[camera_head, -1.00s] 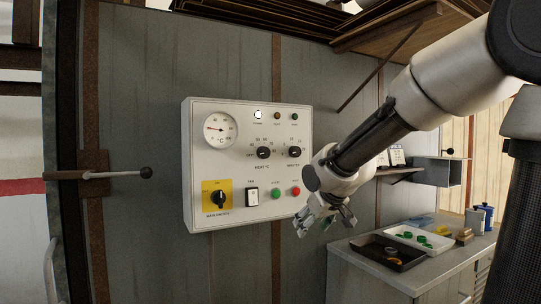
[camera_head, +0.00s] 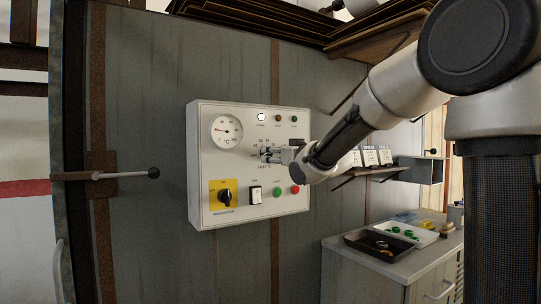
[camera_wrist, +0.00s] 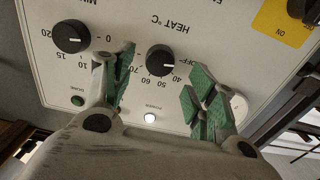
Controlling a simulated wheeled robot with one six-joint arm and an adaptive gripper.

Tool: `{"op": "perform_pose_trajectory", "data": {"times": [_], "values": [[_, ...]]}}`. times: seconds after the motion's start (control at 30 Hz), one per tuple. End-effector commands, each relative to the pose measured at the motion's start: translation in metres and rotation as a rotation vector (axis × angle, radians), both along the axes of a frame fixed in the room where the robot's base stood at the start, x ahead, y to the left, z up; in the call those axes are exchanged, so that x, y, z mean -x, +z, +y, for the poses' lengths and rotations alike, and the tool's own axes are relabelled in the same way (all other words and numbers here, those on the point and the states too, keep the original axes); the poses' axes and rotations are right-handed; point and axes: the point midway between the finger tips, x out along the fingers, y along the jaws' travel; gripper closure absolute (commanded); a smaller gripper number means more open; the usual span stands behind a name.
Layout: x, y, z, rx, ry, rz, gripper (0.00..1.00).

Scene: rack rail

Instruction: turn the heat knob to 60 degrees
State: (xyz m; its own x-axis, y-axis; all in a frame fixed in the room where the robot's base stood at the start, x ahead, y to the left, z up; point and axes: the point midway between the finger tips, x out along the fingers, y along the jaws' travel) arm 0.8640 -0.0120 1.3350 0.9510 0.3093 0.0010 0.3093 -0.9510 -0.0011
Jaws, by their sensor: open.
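The black heat knob (camera_wrist: 160,58) is on the white control panel (camera_head: 247,112), with a scale from OFF through 40, 50, 60 and 70 around it.
The minutes knob (camera_wrist: 72,38) is close beside one finger. The power lamp (camera_head: 261,117) glows white. A dial gauge (camera_head: 226,131), a yellow-plated main switch (camera_head: 225,195), a white rocker switch (camera_head: 255,194), and green (camera_head: 277,192) and red buttons (camera_head: 295,189) share the panel.

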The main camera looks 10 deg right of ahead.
Motion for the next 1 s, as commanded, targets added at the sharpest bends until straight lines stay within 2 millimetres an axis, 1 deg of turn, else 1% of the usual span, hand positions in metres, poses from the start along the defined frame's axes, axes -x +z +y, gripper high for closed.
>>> {"op": "perform_pose_trajectory", "data": {"times": [0.03,0.1,0.23,0.33,0.57,0.67,0.8,0.83,1.0], "values": [[-0.009,-0.001,0.003,0.001,0.001,0.001,0.43],[-0.019,-0.001,0.007,0.001,0.001,0.001,0.43],[-0.031,0.0,0.01,0.001,0.0,0.0,0.43],[-0.036,-0.001,0.012,0.0,0.0,0.001,0.43],[-0.036,0.0,0.012,0.001,0.0,0.001,0.43],[-0.036,0.0,0.012,0.001,0.0,0.001,0.59],[-0.036,0.0,0.012,0.001,0.0,0.001,0.85],[-0.036,0.0,0.012,0.001,0.0,0.001,0.89],[-0.036,0.0,0.012,-0.002,-0.001,0.002,0.89]]}}
